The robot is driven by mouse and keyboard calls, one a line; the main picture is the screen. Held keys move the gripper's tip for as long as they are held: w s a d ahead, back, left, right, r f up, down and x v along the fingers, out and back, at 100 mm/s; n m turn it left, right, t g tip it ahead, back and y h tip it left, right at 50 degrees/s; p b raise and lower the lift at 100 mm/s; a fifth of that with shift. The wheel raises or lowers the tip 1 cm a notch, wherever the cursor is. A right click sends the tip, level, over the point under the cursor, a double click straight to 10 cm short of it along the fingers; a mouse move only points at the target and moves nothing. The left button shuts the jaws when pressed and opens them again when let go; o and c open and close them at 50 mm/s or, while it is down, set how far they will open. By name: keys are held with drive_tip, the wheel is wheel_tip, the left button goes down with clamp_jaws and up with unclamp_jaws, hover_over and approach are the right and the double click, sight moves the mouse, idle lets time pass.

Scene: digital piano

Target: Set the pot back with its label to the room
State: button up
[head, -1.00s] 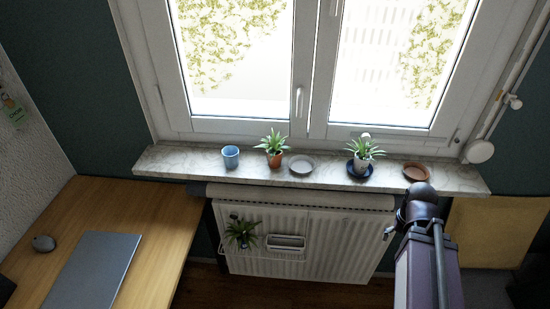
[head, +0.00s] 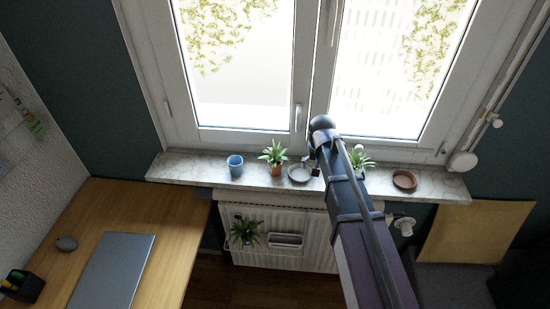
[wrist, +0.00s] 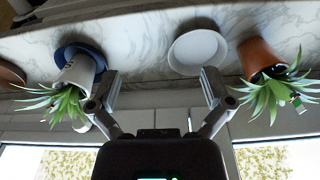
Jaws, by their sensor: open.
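A white pot (wrist: 75,72) with a spiky green plant stands on a dark blue saucer (wrist: 80,50) on the marble sill, left in the wrist view. In the head view my arm hides most of it; its leaves (head: 360,158) show. An empty pale saucer (wrist: 197,52) lies beyond the fingers, also visible in the head view (head: 300,173). A terracotta pot (wrist: 259,58) with a plant stands to its right.
A blue cup-like pot (head: 235,165) and an empty brown saucer (head: 404,180) sit on the sill (head: 440,188). The window stands behind. Below, a radiator (head: 300,255) carries a rack with another plant (head: 244,232). A desk (head: 165,235) with a laptop is at left.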

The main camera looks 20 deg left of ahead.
wheel_tip(320, 180, up, 6)
drive_tip(key=p, duration=0.5)
hover_over(275, 163)
drive_tip(key=s, duration=0.2)
drive_tip(key=shift+d+n+t, duration=0.1)
drive_tip(key=shift+n+t, duration=0.2)
drive_tip(key=shift+n, duration=0.1)
drive_tip(key=shift+f+b, duration=0.15)
drive_tip(key=shift+b, duration=0.2)
drive_tip(key=f+b, duration=0.2)
drive_tip(key=w+f+b, duration=0.1)
drive_tip(key=f+b, duration=0.5)
drive_tip(key=shift+w+f, duration=0.15)
drive_tip(key=shift+w+f+b, duration=0.2)
drive_tip(key=shift+f+b, duration=1.1)
drive_tip(key=shift+b, duration=0.05)
drive_tip(key=shift+w+f+b, duration=0.2)
drive_tip(key=shift+f+b, duration=1.1)
drive_tip(key=shift+b, duration=0.05)
drive_tip(key=shift+c, duration=0.2)
drive_tip(key=c, duration=1.1)
